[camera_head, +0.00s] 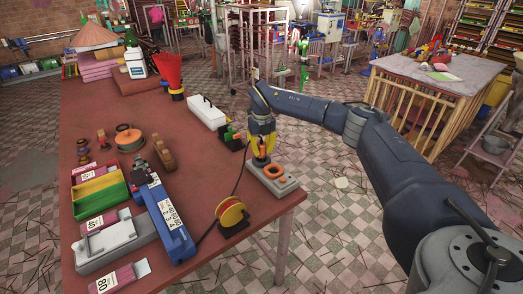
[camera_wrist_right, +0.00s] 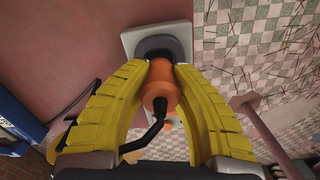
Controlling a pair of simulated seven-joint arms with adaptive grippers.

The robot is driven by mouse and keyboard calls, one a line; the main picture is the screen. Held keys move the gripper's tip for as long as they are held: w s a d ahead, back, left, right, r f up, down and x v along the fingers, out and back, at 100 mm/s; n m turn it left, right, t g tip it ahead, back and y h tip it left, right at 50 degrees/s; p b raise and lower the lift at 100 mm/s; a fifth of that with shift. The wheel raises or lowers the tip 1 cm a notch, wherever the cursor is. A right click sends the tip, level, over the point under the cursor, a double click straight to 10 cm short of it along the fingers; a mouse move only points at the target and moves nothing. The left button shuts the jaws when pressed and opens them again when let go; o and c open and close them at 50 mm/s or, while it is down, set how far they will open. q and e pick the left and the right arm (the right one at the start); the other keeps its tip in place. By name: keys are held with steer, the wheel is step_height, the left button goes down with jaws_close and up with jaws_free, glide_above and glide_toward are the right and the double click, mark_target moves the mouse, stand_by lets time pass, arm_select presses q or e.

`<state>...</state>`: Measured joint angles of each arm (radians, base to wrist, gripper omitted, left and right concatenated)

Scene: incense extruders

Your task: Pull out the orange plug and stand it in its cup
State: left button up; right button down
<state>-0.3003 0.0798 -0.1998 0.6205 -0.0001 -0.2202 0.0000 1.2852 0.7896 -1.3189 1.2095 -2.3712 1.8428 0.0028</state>
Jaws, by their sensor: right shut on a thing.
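An orange plug (camera_wrist_right: 160,90) with a black cord shows between the yellow fingers of my right gripper (camera_wrist_right: 160,68) in the wrist view. That gripper (camera_head: 262,156) is shut on the plug and points down over a pale grey block (camera_head: 283,186) at the table's right front edge. A dark round socket (camera_wrist_right: 160,46) on the block lies at the plug's far end; I cannot tell how deep the plug sits in it. My left gripper is not in view.
The black cord (camera_head: 239,178) runs near a yellow reel (camera_head: 232,214). A blue device (camera_head: 168,228), a green tray (camera_head: 100,192) and a grey holder (camera_head: 115,244) stand to the left. A black box with green and orange parts (camera_head: 233,138) and a white case (camera_head: 207,112) stand behind.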

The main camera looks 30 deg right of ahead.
steer(key=shift+f, duration=1.45)
stand_by(0.5)
steer(key=c, duration=1.1)
jaws_free()
steer(key=shift+c, duration=0.2)
